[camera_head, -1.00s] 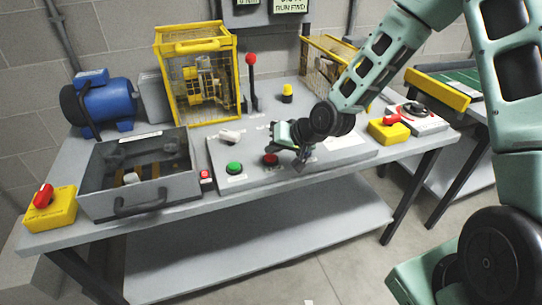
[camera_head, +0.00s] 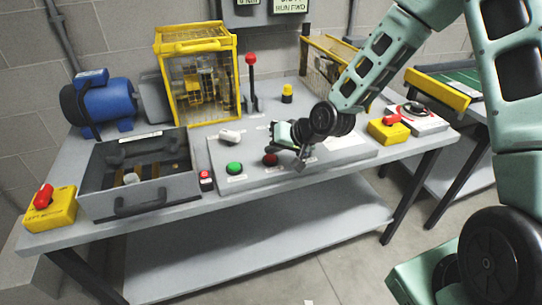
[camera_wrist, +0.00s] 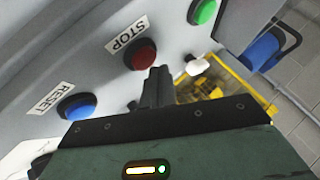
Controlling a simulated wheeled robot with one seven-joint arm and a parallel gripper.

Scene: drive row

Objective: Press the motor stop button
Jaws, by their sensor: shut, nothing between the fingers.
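The red stop button (camera_head: 270,160) sits on the sloping grey control panel, right of the green button (camera_head: 235,168). In the wrist view the red button (camera_wrist: 140,54) shows beside a label reading STOP. My gripper (camera_head: 300,163) is shut and empty, low over the panel, just right of the red button in the head view. In the wrist view its dark closed fingers (camera_wrist: 157,78) overlap the button's lower right edge. I cannot tell whether they touch it. The blue reset button (camera_wrist: 76,106) shows in the wrist view; my gripper hides it in the head view.
A white knob (camera_head: 230,136) stands behind the green button. A red-knobbed lever (camera_head: 251,70) and a yellow motor cage (camera_head: 197,80) stand further back. An open grey drawer box (camera_head: 160,194) and yellow stop boxes (camera_head: 50,212) (camera_head: 388,128) flank the panel.

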